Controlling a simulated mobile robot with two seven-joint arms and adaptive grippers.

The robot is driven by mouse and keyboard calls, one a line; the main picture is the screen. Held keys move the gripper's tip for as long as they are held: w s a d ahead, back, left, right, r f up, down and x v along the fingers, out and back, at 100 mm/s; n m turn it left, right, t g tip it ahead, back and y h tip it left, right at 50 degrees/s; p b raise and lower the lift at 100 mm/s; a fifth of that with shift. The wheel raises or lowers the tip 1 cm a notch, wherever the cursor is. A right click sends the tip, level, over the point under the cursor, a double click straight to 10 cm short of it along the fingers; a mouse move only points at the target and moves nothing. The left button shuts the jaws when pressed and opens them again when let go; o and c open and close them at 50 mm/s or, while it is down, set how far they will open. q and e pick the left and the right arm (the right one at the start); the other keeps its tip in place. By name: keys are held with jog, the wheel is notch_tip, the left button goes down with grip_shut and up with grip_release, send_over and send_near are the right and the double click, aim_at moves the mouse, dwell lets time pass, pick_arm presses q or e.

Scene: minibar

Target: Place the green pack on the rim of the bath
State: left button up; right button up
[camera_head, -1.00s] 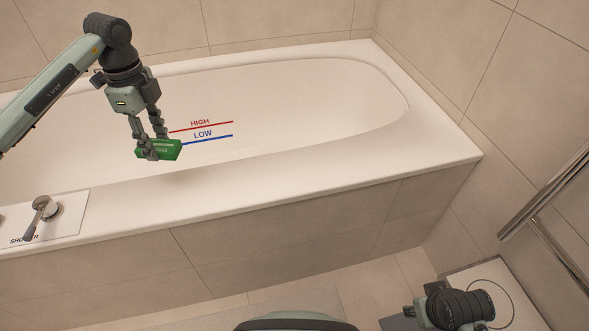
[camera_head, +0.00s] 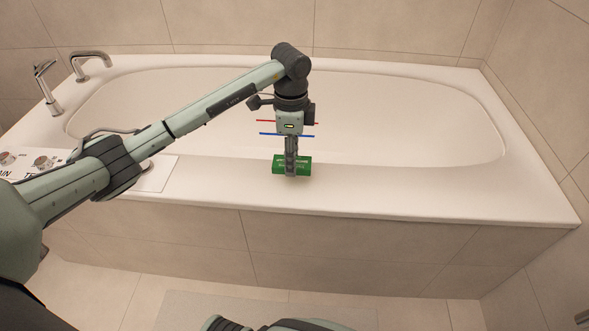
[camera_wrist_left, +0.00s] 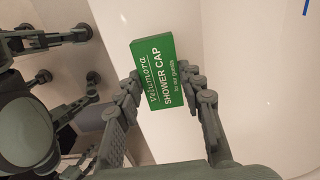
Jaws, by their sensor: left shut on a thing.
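The green pack (camera_head: 304,167) is a small box; in the left wrist view the pack (camera_wrist_left: 158,72) reads "SHOWER CAP". My left gripper (camera_head: 291,170) is shut on it, one finger on each side, and points down. The pack shows over the near rim of the white bath (camera_head: 400,188). Whether it touches the rim or hangs just above it, I cannot tell. In the left wrist view the left gripper's fingertips (camera_wrist_left: 160,80) press on the pack's two sides.
A tap (camera_head: 90,62) and a lever (camera_head: 48,85) stand at the bath's left end. A control panel with knobs (camera_head: 42,162) lies on the near rim at left, partly behind my arm. The rim to the right is bare.

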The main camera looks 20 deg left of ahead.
aim_at(294, 182)
pick_arm(q)
jog(key=shift+d+f, duration=0.3)
jog(key=shift+f, duration=1.9)
jog(key=shift+f, duration=0.15)
jog(key=o, duration=0.8)
notch_tip(294, 182, up, 12)
jog(key=shift+r, duration=0.2)
